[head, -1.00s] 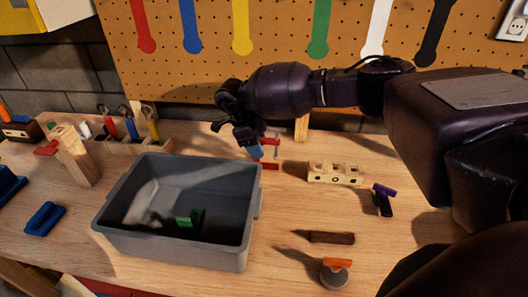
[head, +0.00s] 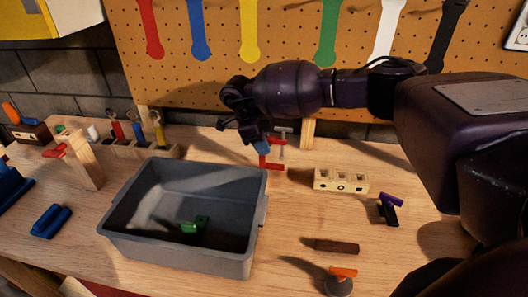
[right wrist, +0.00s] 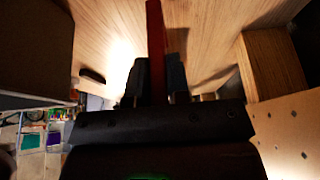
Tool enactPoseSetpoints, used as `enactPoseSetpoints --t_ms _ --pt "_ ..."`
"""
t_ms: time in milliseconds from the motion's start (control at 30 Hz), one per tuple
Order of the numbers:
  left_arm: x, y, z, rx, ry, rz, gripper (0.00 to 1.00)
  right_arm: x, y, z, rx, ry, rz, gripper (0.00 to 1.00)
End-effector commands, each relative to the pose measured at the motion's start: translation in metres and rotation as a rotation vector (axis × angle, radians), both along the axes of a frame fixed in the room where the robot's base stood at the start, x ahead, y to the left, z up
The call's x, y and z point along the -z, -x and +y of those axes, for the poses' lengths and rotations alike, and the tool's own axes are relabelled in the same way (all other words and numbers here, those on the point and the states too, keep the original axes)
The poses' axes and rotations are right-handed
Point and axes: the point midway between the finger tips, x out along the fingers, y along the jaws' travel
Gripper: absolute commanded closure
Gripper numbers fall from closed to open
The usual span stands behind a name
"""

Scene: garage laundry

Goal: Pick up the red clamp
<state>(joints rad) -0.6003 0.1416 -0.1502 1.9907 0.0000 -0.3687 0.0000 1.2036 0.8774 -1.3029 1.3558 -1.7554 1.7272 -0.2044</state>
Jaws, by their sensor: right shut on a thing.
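The red clamp (head: 273,166) is behind the back right corner of the grey bin in the head view, with a pale metal screw on its right side. My right gripper (head: 262,147) is shut on it from above. In the right wrist view the clamp's red bar (right wrist: 156,45) runs between the two dark fingers (right wrist: 155,85). The fingers and palm hide part of the clamp. Whether its lower end touches the bench is hard to tell. My left gripper is not in view.
A grey bin (head: 180,252) with a green item (head: 195,225) stands left of the clamp. A wooden block with holes (head: 340,181) and a purple-and-black clamp (head: 389,208) lie to the right. A wooden post (head: 307,133) and the pegboard (head: 290,40) are close behind.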

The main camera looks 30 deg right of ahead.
Motion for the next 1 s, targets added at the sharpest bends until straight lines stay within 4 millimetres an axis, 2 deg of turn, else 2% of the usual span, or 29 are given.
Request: enactPoseSetpoints --t_ms 33,300,533,733,1000 --pt "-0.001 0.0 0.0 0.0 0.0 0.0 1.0 -0.013 -0.001 0.0 0.0 0.0 -0.004 1.0" --pt "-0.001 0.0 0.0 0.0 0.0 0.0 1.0 -0.083 -0.001 0.0 0.001 0.0 -0.005 1.0" --pt "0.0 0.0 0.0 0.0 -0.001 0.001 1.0 -0.135 -0.001 0.0 0.001 0.0 -0.005 1.0" --pt "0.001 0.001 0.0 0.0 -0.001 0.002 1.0 -0.163 0.0 0.0 0.001 0.0 -0.002 1.0" --pt "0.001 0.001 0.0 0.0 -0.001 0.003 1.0 -0.176 0.0 0.0 0.001 -0.001 -0.001 1.0"
